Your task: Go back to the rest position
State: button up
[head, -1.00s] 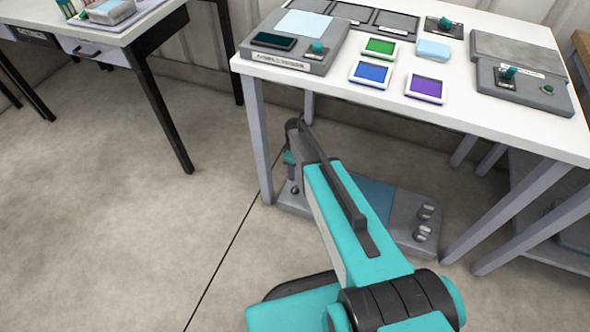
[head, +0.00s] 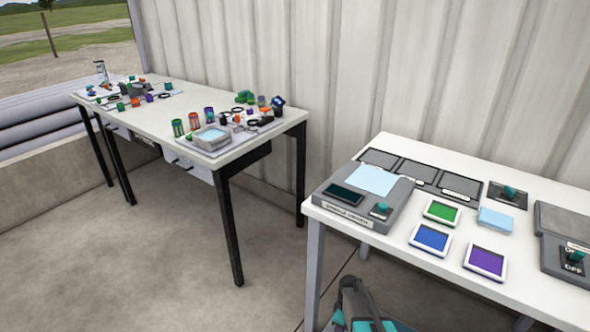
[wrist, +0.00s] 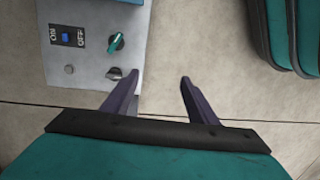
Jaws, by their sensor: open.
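My gripper (wrist: 152,88) shows in the wrist view with its two dark fingers spread apart and nothing between them. It points down at the concrete floor, beside the edge of a grey panel. In the head view only a piece of my teal and dark arm shows at the bottom, in front of the right table; the gripper itself is out of that view.
The grey panel (wrist: 95,80) has an ON/OFF switch and knobs, close to my left finger. The right white table (head: 385,265) carries control boxes and coloured tiles. The left table (head: 145,122) holds many small parts. Floor between them is clear.

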jog(key=s+r+m+g+p, duration=0.2)
jog(key=s+r+m+p, duration=0.2)
jog(key=s, duration=1.1)
jog(key=s+a+r+m+g+p, duration=0.1)
jog(key=s+r+m+p, duration=0.3)
jog(key=s, duration=1.2)
jog(key=shift+a+r+m+g, duration=0.15)
jog(key=shift+r+m+g, duration=0.25)
jog(key=shift+r+m, duration=1.2)
jog(key=shift+w+r, duration=0.1)
